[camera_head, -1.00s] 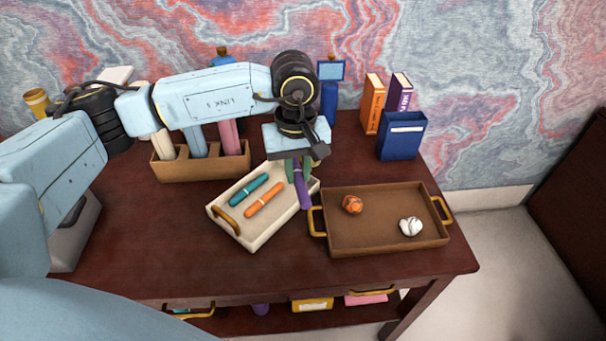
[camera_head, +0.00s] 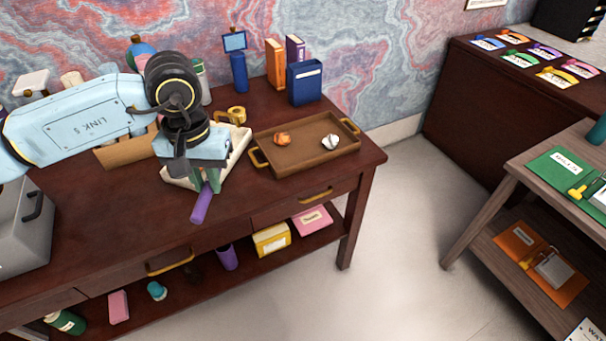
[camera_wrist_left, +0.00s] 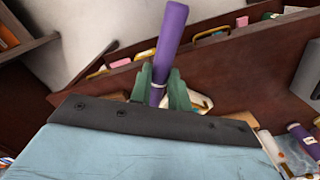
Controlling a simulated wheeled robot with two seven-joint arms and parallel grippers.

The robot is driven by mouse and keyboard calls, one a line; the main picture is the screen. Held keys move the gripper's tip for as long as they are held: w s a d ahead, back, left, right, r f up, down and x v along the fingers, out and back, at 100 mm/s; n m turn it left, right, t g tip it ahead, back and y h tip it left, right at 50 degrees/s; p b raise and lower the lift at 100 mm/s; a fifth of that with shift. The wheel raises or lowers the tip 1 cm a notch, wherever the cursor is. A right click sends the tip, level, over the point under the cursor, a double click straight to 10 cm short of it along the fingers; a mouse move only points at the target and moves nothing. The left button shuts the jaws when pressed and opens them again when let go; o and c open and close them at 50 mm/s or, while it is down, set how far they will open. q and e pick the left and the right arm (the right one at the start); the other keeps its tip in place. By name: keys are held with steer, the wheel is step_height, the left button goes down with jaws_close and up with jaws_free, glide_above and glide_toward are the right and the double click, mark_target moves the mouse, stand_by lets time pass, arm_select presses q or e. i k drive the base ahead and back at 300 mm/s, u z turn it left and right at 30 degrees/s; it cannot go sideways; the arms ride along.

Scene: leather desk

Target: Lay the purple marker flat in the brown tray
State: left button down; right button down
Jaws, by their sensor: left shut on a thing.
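The purple marker (camera_head: 202,204) is held in my left gripper (camera_head: 207,182), which is shut on it. The marker hangs tilted below the fingers, above the desk in front of the white tray. In the left wrist view the marker (camera_wrist_left: 169,45) sticks out from between the green fingers (camera_wrist_left: 160,88). The brown tray (camera_head: 318,159) lies on the desk to the right of the gripper. It holds an orange crumpled ball (camera_head: 282,139) and a white crumpled ball (camera_head: 330,141), with bare floor around them. My right gripper is not in view.
The white tray (camera_head: 239,150) is partly hidden behind my left gripper, close to the brown tray's left handle (camera_head: 258,158). A tape roll (camera_head: 236,114), a blue holder (camera_head: 304,82) and books (camera_head: 275,62) stand behind. The desk's front edge is near.

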mark_target(306, 145)
steer(key=u, duration=0.25)
steer(key=k, duration=0.25)
steer(key=z, duration=1.3)
steer(key=i, duration=1.05)
steer(key=u, duration=0.75)
steer(key=i, duration=0.65)
steer(key=u, duration=0.8)
